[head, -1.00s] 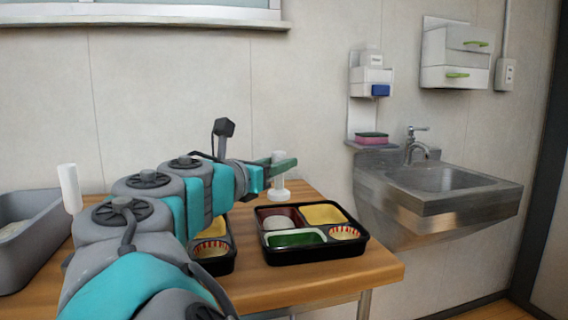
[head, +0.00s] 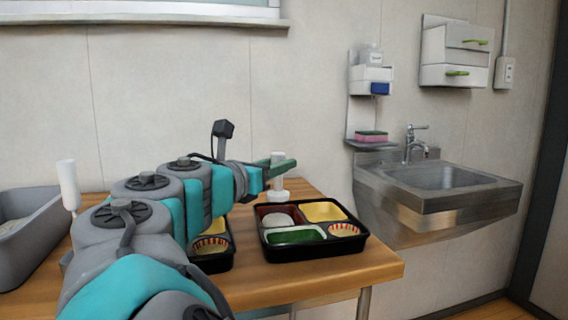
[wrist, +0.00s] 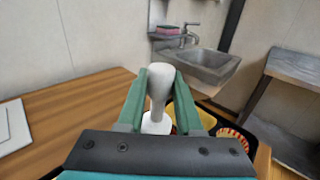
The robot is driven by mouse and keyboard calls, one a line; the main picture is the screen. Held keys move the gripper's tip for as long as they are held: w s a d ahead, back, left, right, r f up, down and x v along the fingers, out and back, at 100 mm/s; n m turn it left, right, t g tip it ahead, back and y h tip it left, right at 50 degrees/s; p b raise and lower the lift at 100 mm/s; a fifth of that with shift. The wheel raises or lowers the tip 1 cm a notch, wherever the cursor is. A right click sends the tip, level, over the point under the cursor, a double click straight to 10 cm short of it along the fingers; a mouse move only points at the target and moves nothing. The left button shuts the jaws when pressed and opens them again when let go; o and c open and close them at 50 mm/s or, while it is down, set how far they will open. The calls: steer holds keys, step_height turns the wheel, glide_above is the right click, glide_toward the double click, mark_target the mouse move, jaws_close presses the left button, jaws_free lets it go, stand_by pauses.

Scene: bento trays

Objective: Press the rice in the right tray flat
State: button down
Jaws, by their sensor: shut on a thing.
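The right tray (head: 352,247) is black with compartments and sits near the table's right side. It holds a pale rice mound (head: 277,220) in a dark red compartment, a yellow piece, a green piece and a striped cup. My gripper (head: 279,166) is shut on a white presser (head: 277,190) with a flat round foot. The presser is upright beyond the tray's back left corner in the head view; whether it touches the table cannot be told. In the wrist view the presser (wrist: 159,85) stands between the green fingers, and the gripper hides most of the tray.
Another black tray (head: 230,258) lies to the left, partly hidden by my arm. A grey bin (head: 22,238) and a white-handled tool (head: 68,186) are at the far left. A steel sink (head: 440,190) hangs at the right.

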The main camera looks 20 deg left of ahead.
mark_target(276, 190)
steer(key=shift+f+b, duration=0.45)
steer(key=shift+f, duration=1.8)
stand_by(0.3)
steer(key=shift+f+p, duration=0.35)
steer(key=shift+p, duration=0.15)
stand_by(2.1)
steer(key=shift+r+p, duration=0.1)
steer(key=shift+p, duration=0.55)
stand_by(1.6)
